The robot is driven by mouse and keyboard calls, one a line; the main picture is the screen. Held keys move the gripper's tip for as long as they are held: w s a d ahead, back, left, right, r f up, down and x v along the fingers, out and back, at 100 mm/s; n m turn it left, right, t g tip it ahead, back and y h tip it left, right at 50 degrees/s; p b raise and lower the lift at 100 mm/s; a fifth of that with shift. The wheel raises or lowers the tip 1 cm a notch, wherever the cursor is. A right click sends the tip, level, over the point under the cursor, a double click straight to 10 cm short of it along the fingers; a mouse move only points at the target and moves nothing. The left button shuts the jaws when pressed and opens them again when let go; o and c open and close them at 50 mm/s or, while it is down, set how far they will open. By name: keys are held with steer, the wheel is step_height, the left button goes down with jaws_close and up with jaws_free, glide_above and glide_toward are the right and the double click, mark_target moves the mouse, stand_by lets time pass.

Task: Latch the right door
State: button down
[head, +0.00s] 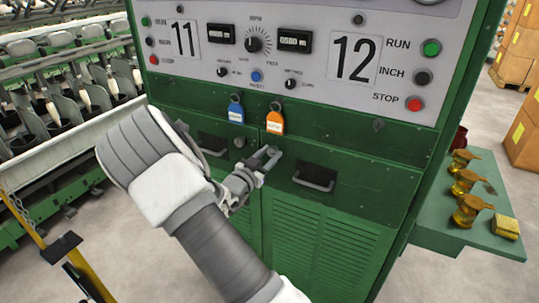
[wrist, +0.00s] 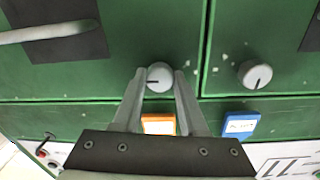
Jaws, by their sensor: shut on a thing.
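The green cabinet's right door (head: 345,205) appears flush with its frame and has a dark recess with a grey pull handle (head: 313,182). Its round latch knob (wrist: 159,77) sits between my fingertips in the wrist view, its dark mark lying roughly level. My gripper (head: 268,158) is shut on this knob and hides it in the head view. The left door's knob (head: 240,142) stands free beside it; in the wrist view (wrist: 255,75) its mark is closer to upright. The right door's handle also shows in the wrist view (wrist: 45,33).
An orange tag (head: 275,122) and a blue tag (head: 236,112) hang just above the doors, close to my gripper. A control panel (head: 300,50) is higher up. A green side shelf (head: 445,215) with brass cups (head: 467,183) is at right. Spinning machinery fills the left.

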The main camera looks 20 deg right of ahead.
steer(key=shift+n, duration=0.4)
steer(key=n, duration=0.4)
steer(key=shift+p, duration=0.35)
steer(key=n+p, duration=0.1)
steer(key=n, duration=0.3)
steer(key=shift+n, duration=0.4)
steer(key=n+p, duration=0.1)
steer(key=n, duration=0.3)
steer(key=shift+n+t, duration=0.3)
steer(key=shift+t, duration=0.1)
steer(key=shift+n+p, duration=0.35)
steer(key=shift+n, duration=1.75)
steer(key=shift+c, duration=2.2)
jaws_free()
